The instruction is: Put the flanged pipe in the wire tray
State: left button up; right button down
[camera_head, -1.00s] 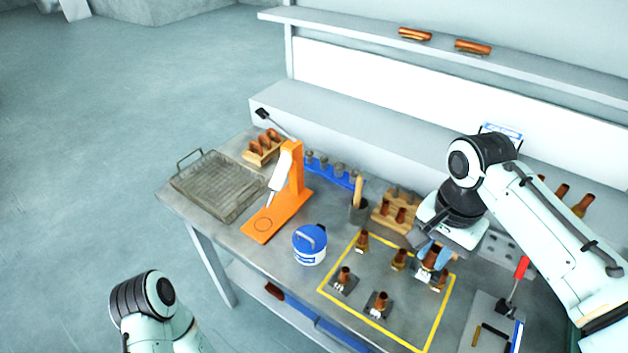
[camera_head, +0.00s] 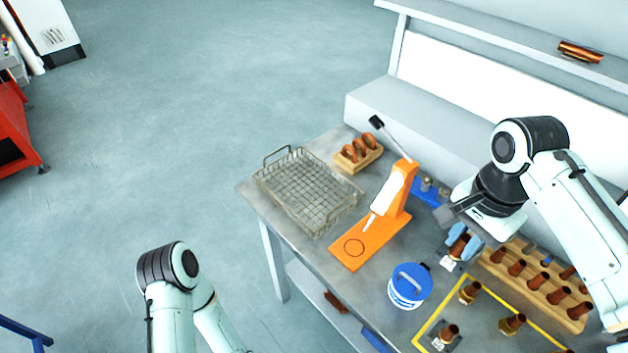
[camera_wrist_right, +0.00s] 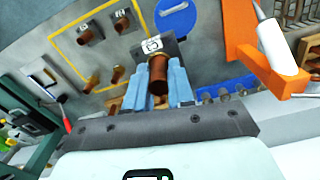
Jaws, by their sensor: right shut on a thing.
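The wire tray (camera_head: 352,205) is an empty grey mesh basket with raised handles. It stands at the left end of the bench in the head view. My right gripper (camera_head: 463,238) is shut on a copper-brown flanged pipe (camera_head: 458,246), to the right of the tray, beyond the orange stand. The wrist view shows the pipe (camera_wrist_right: 158,76) between the blue fingers of the right gripper (camera_wrist_right: 160,84). Its grey square flange (camera_wrist_right: 172,46) carries a white number label. My left arm shows at the lower left, but its gripper is not in view.
An orange stand (camera_head: 372,240) with a white tool stands between the held pipe and the tray. A blue-lidded tub (camera_head: 409,285) is nearer the front. A wooden block (camera_head: 358,152) with copper rings is behind the tray. Several other pipes stand inside the yellow outline (camera_head: 432,318).

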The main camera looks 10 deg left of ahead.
aim_at(326, 207)
jog(key=i+j+u, duration=0.35)
jog(key=i+j, duration=0.45)
